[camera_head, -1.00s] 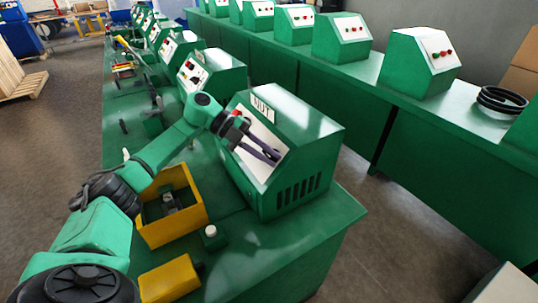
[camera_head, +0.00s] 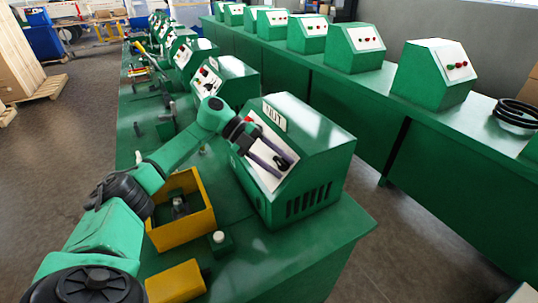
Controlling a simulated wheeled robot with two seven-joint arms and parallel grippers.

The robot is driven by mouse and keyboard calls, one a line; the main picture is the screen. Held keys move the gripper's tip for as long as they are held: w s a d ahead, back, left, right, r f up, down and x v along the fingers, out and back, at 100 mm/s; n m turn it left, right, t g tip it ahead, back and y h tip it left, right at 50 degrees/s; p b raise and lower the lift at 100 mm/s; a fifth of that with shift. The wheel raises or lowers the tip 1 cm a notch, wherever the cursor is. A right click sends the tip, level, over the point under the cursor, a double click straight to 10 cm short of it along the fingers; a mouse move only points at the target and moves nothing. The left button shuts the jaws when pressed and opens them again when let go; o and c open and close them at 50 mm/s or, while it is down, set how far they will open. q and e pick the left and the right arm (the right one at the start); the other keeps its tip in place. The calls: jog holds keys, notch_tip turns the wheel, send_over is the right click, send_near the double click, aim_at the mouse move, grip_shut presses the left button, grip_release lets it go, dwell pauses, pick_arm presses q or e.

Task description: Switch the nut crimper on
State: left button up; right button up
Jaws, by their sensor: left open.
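The nut crimper (camera_head: 312,162) is a green sloped box with a "NUT" label (camera_head: 274,116) on top and a white front panel. It stands near the end of the green bench. My left gripper (camera_head: 281,163) is open in front of the white panel, its two dark fingers reaching across it. A small dark part of the panel shows near the fingertips; I cannot tell whether they touch it. The arm and fingers hide much of the panel, so the switch's position cannot be made out. My right gripper is out of view.
A yellow bin (camera_head: 182,232) with dark parts, a small green block with a white button (camera_head: 219,238) and a yellow box (camera_head: 176,282) sit on the near bench. More green machines (camera_head: 218,83) line the bench behind. A second bench (camera_head: 440,135) stands across an aisle.

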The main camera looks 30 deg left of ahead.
pick_arm(q)
jog(key=b+v, duration=0.1)
jog(key=v, duration=1.3)
jog(key=shift+r, duration=0.1)
